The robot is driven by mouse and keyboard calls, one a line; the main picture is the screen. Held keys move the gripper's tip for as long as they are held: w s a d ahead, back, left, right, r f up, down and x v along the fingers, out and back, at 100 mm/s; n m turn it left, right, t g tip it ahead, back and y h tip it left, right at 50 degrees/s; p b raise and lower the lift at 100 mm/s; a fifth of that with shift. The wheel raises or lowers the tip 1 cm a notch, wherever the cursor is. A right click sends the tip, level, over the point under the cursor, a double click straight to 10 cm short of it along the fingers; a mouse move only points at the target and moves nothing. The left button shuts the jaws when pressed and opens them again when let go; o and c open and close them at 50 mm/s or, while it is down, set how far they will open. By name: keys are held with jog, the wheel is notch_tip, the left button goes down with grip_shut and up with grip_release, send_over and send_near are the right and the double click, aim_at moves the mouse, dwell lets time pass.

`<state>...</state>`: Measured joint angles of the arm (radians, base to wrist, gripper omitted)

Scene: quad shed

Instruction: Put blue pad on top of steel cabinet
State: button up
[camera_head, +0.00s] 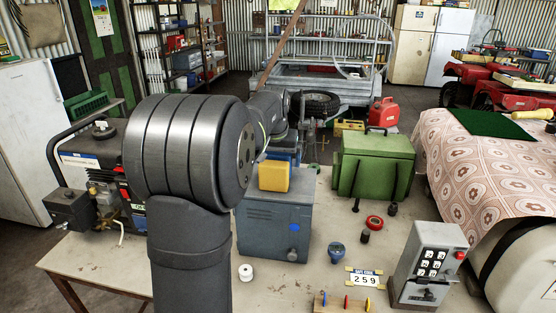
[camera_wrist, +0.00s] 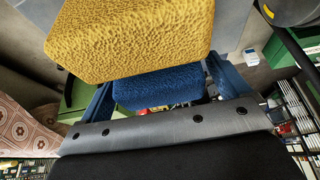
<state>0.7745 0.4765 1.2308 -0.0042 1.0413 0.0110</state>
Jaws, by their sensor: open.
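In the wrist view the yellow pad (camera_wrist: 135,40) is large and close. The blue pad (camera_wrist: 158,88) shows beside it, between the two blue fingers of my gripper (camera_wrist: 160,84). My gripper is open, with the blue pad between its jaws. In the head view the gripper end is mostly hidden behind the yellow pad and my arm. I cannot tell whether the blue pad touches the cabinet.
A green toolbox (camera_head: 375,165) stands right of the cabinet. A grey keypad box (camera_head: 430,262), a blue cup-like item (camera_head: 337,252), a number plate (camera_head: 364,278) and a white spool (camera_head: 245,272) sit in front. A generator (camera_head: 95,165) stands at the left.

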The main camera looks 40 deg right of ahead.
jog(key=v, duration=1.1)
jog(key=shift+r, duration=0.35)
jog(key=shift+s+a+f, duration=0.1)
jog(key=x, duration=1.2)
jog(key=shift+f, duration=0.25)
notch_tip(320, 180, up, 3)
jog(key=shift+r, duration=0.7)
jog(key=shift+f, duration=0.1)
